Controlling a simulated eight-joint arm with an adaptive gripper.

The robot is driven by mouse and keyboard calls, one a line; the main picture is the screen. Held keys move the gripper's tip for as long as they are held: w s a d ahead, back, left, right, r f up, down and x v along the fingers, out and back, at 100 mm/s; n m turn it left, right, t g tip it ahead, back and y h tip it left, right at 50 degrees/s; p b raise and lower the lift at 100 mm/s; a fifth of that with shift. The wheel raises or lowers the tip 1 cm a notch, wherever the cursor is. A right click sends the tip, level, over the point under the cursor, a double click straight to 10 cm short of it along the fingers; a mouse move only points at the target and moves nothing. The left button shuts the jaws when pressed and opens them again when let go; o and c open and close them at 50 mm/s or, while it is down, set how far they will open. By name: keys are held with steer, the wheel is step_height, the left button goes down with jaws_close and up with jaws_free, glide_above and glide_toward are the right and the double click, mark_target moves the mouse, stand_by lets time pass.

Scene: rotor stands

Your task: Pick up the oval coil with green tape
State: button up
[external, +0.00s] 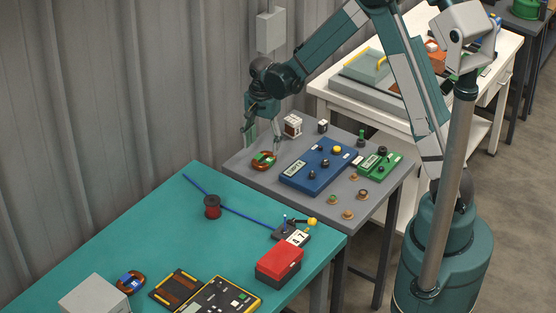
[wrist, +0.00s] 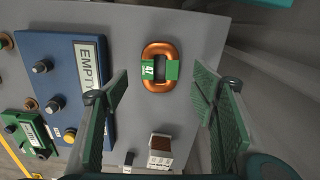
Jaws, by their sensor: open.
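The oval coil with green tape (wrist: 161,50) lies flat on the grey table in the wrist view. It is a copper-coloured ring with an open middle, and the green tape across it carries a white marking. It also shows at the table's left part in the external view (external: 263,160). My gripper (wrist: 165,85) is open and empty, with its two green fingers spread wide. The coil lies beyond the fingertips, roughly centred between them. In the external view my gripper (external: 262,137) is above and close to the coil. The exact height gap cannot be told.
A blue panel (external: 318,167) with knobs lies right of the coil, with a green panel (external: 379,163) beyond. A small white-and-brown block (external: 292,125) stands behind. Another coil with blue tape (external: 130,282) lies on the teal table (external: 165,222). Bare grey surface surrounds the green-taped coil.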

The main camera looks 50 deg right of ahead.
mark_target(264, 155)
steer(key=shift+f, duration=0.3)
steer(key=shift+d+f, duration=0.15)
steer(key=shift+f, duration=2.35)
steer(key=shift+c, duration=0.3)
steer(key=c, duration=1.1)
